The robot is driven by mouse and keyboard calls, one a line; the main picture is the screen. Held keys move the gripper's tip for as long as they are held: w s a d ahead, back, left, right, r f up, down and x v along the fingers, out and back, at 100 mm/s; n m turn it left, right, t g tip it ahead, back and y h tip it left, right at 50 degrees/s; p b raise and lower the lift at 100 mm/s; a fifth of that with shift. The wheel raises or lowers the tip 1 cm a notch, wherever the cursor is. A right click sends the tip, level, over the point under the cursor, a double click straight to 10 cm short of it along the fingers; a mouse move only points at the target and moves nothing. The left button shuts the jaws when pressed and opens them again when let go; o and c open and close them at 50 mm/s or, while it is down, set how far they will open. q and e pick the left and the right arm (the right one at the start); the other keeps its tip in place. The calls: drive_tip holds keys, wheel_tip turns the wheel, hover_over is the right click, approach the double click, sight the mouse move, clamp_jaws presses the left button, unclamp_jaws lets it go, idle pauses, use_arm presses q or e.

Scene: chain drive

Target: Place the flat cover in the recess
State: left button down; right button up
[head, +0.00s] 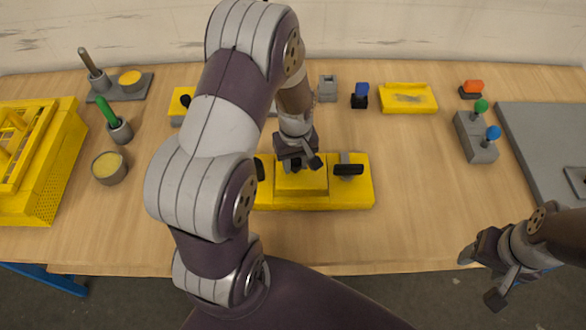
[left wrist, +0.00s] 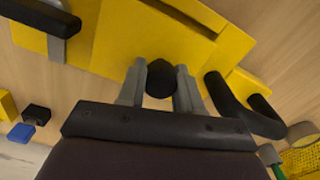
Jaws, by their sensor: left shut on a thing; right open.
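The flat cover (head: 302,182) is a yellow plate with a black knob (left wrist: 160,79). It is at the middle of the yellow base (head: 345,197) in the head view; whether it sits fully down in the recess I cannot tell. The cover also shows in the left wrist view (left wrist: 140,45). My left gripper (head: 297,164) is shut on the knob, one finger on each side. The recess is hidden under the cover. Black-handled clamps stand on both sides, the right one (head: 348,169) in clear view. My right gripper (head: 480,278) is open and empty beyond the table's front edge.
A yellow crate (head: 62,185) stands at the left, near a round tin (head: 109,168) and a green-handled tool (head: 107,112). A yellow tray (head: 408,98) and a grey block with green and blue knobs (head: 476,138) are at the right. The table front is clear.

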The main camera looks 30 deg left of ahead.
sight(295, 170)
use_arm(q)
drive_tip(key=f, duration=0.3)
drive_tip(key=shift+s+a, duration=0.1)
drive_tip(key=shift+s, duration=0.1)
drive_tip(key=shift+w+f, duration=0.1)
drive_tip(key=shift+w, duration=0.1)
drive_tip(key=shift+f, duration=0.15)
drive_tip(key=c, duration=0.8)
unclamp_jaws()
drive_tip(key=shift+o, duration=0.2)
drive_tip(key=r, duration=1.2)
drive_tip(key=shift+s+d+r, duration=0.2)
drive_tip(key=shift+d, duration=0.05)
drive_tip(key=s+d+r+m+t, duration=0.1)
drive_tip(key=s+d+r+m, duration=0.1)
drive_tip(key=s+d+m, duration=0.4)
drive_tip(key=shift+s+d+m, duration=0.2)
drive_tip(key=shift+s+m, duration=0.75)
drive_tip(key=shift+m, duration=0.75)
